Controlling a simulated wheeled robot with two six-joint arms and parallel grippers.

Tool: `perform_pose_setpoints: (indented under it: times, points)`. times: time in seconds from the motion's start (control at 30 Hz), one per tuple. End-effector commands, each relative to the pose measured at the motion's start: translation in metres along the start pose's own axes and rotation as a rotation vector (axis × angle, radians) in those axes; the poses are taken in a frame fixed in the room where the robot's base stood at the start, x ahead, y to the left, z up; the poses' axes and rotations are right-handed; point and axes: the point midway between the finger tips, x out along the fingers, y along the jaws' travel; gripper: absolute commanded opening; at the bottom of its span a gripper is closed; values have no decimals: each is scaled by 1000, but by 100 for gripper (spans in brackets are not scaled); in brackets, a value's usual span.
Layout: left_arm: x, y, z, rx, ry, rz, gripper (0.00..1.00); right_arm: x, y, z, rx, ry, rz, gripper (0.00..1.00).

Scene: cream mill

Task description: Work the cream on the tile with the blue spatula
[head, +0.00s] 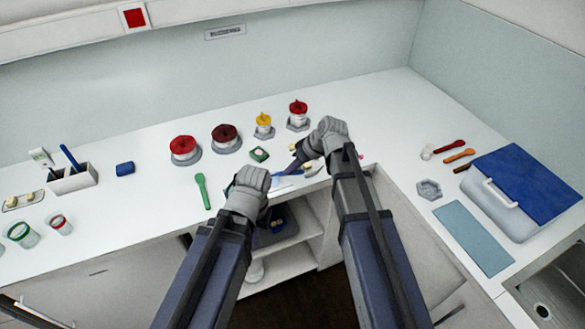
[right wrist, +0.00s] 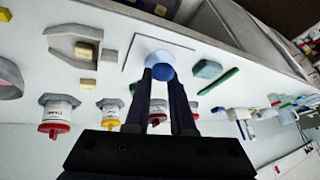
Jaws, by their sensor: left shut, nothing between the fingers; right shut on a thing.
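My right gripper (head: 300,153) is shut low over the counter, right of and above my left gripper in the head view. In the right wrist view its dark fingers (right wrist: 161,78) close on a blue-ended tool (right wrist: 164,72). The tool is seen nearly end-on, so I cannot tell its full shape. A pale blue round piece lies just beyond it, over the thin white tile (right wrist: 136,43). The tile (head: 284,184) is partly hidden by my arms in the head view. My left gripper (head: 246,181) is shut and empty beside it. I cannot make out the cream.
Several lidded jars (head: 185,148) stand behind. A green spatula (head: 202,190) lies left. A white holder (head: 73,180) with a blue-handled tool stands farther left. Coloured spoons (head: 459,155), a blue-lidded box (head: 530,183) and a blue mat (head: 474,238) are right. Open shelves (head: 290,262) lie below the counter edge.

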Motion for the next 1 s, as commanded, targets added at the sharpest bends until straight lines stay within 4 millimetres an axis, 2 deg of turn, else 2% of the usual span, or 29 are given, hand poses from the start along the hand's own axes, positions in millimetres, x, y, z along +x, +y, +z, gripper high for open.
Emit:
perform_pose_setpoints:
  times: [0.03, 0.6, 1.0]
  points:
    - [-7, -1, 0, 0, 0, 0, 0, -6, -2, -4, 0, 0, 0, 0]
    - [-44, -4, 3, 0, 0, 0, 0, -38, -9, -20, 0, 0, 0, 0]
    - [-43, -4, 2, 0, 0, 0, 0, -37, -8, -20, 0, 0, 0, 0]
